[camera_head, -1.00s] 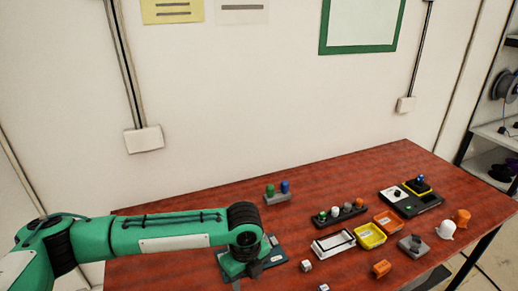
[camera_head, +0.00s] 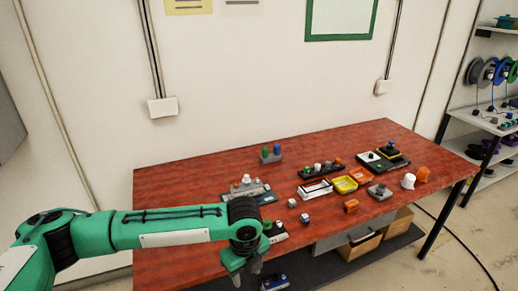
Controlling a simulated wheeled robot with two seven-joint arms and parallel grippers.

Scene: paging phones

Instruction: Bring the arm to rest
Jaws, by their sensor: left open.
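My left arm is green and reaches in from the left. Its gripper (camera_head: 247,271) points down at the front edge of the red table (camera_head: 205,165). The gripper is open, and I see nothing between its fingers. A dark device (camera_head: 288,229) lies just right of the wrist, partly hidden by it. A grey-blue base with a white knob (camera_head: 246,180) stands behind the wrist. My right gripper is not in view.
A lower shelf holds wooden boxes (camera_head: 360,247). The table's back left is clear.

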